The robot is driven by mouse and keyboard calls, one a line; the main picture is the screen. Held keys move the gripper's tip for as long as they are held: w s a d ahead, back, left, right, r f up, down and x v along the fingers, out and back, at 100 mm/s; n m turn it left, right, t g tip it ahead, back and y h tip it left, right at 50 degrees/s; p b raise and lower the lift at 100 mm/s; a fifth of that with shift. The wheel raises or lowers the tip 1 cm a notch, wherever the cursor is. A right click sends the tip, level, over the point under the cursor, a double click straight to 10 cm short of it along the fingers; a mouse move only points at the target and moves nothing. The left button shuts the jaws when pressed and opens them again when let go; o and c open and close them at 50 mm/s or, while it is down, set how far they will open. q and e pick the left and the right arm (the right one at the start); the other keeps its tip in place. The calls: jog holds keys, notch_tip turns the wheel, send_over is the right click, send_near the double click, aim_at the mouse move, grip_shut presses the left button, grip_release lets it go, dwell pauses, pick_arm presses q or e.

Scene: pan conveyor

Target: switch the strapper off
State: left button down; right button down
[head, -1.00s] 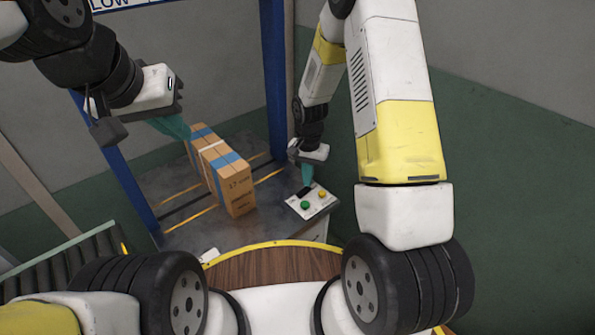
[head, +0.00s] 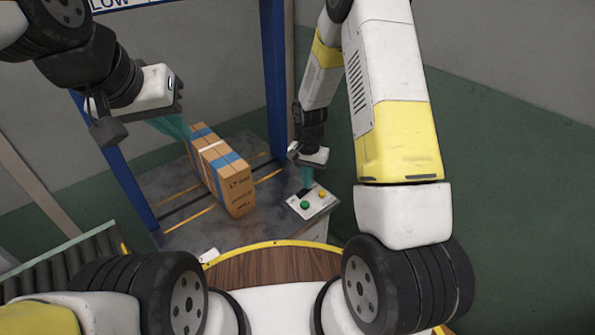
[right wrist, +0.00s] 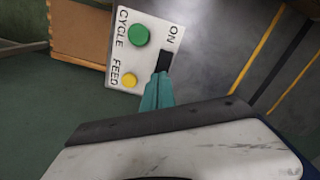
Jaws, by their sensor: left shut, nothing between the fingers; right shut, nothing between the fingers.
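The strapper is a blue arch (head: 274,80) over a grey table with a white control panel (head: 325,203) at its right front corner. In the right wrist view the panel (right wrist: 120,75) carries a green CYCLE button (right wrist: 138,35), a yellow FEED button (right wrist: 130,80) and a black switch (right wrist: 164,60) beside the word ON. My right gripper (head: 306,182) is shut and empty, its teal fingertips (right wrist: 159,78) right at the switch's near end; I cannot tell whether they touch. My left gripper (head: 180,130) is shut and empty, near the carton's far end.
A brown carton (head: 238,190) with blue bands and a white strap lies on the strapper's table (head: 185,225). A roller conveyor (head: 60,262) is at lower left. A round wooden top (head: 265,267) with a yellow rim is in front. Green-grey wall stands behind at right.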

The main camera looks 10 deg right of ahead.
jog(key=shift+f, duration=0.45)
jog(key=shift+r, duration=3.5)
